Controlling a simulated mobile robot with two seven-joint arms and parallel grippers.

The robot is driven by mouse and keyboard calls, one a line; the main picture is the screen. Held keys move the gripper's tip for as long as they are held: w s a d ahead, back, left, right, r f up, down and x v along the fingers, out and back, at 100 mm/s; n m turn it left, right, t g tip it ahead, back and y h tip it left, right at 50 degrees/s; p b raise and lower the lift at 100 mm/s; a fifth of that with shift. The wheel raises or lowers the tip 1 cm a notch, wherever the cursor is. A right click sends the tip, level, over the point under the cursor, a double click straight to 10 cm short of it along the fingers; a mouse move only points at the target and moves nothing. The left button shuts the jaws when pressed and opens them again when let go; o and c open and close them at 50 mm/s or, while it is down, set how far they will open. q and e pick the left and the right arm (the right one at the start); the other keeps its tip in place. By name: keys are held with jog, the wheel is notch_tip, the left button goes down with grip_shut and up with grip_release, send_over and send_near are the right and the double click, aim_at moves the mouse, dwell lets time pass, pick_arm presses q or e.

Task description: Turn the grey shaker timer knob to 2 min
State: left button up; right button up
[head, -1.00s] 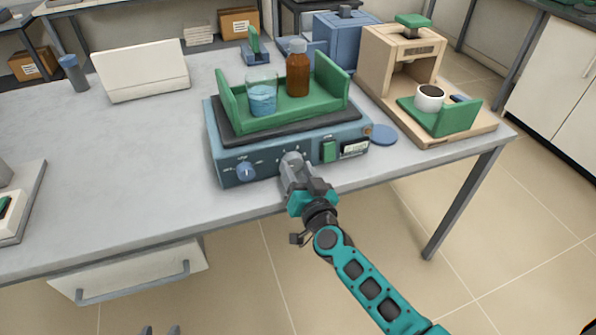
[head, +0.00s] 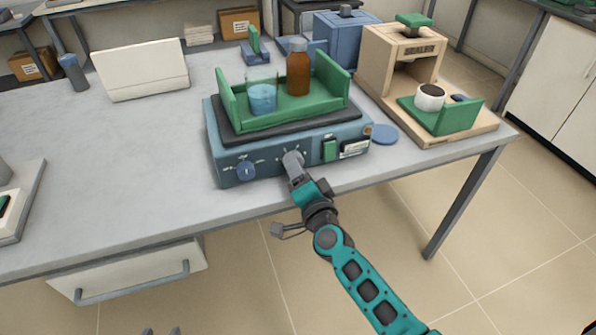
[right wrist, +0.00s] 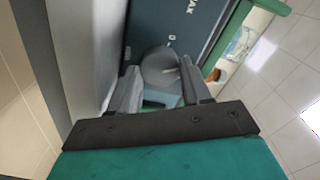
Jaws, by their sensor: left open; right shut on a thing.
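The blue shaker (head: 228,172) stands near the front edge of the bench, its front panel facing me. The grey timer knob (right wrist: 158,66) shows as a round disc with a pale pointer line in the right wrist view, between the two fingers. My right gripper (head: 293,162) is shut on this knob at the middle of the panel and hides most of it in the head view.
The shaker's green tray (head: 238,118) holds a beaker (head: 262,98) and a brown bottle (head: 298,72). The bench left of the shaker is mostly clear.

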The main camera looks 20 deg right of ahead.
jog(key=shift+m, duration=0.3)
dwell(0.4)
jog(key=o, duration=1.1)
jog(key=shift+c, duration=0.2)
